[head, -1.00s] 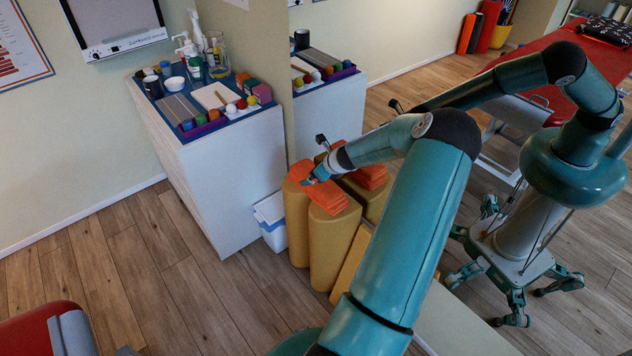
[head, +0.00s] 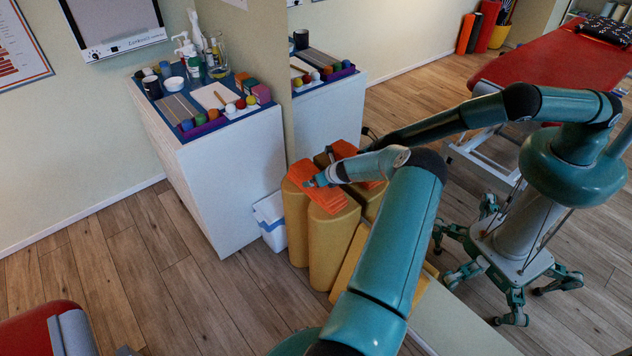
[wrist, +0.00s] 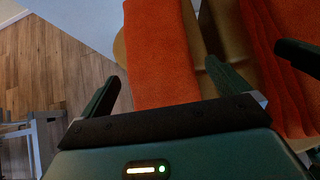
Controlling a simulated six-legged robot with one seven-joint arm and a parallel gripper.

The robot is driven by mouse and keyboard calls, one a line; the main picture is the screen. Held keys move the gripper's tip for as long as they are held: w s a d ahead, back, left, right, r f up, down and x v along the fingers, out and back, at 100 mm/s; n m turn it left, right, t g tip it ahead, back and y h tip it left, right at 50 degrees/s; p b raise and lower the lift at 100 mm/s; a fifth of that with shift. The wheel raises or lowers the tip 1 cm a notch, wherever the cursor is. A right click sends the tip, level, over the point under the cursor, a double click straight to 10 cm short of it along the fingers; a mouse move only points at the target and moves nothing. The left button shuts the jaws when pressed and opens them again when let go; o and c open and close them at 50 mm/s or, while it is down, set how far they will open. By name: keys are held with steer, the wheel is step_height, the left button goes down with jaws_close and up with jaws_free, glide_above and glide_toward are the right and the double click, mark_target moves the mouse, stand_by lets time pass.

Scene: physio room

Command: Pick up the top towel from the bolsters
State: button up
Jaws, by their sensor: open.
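An orange towel (head: 328,200) lies across the tops of the upright yellow bolsters (head: 326,252). I cannot tell how many towels are stacked there. My gripper (head: 310,183) is at the towel in the head view and hides part of its middle. In the wrist view, the towel (wrist: 160,50) runs up the picture between the two spread fingers of my gripper (wrist: 165,88). The gripper is open and holds nothing. A tan bolster (wrist: 205,15) shows right of the towel. Whether the fingertips touch the towel or bolster cannot be told.
A mirror (head: 450,92) behind the bolsters reflects them, the towel and my body. A white cabinet (head: 220,180) with a loaded top stands to the left. A white-and-blue box (head: 270,222) sits between cabinet and bolsters. Wooden floor (head: 120,260) is open at left.

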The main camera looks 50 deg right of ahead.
steer(key=x, duration=0.3)
steer(key=shift+w+f, duration=0.2)
steer(key=shift+f, duration=0.05)
steer(key=shift+c, duration=0.4)
steer(key=c, duration=0.9)
steer(key=shift+o, duration=0.2)
steer(key=shift+r, duration=0.15)
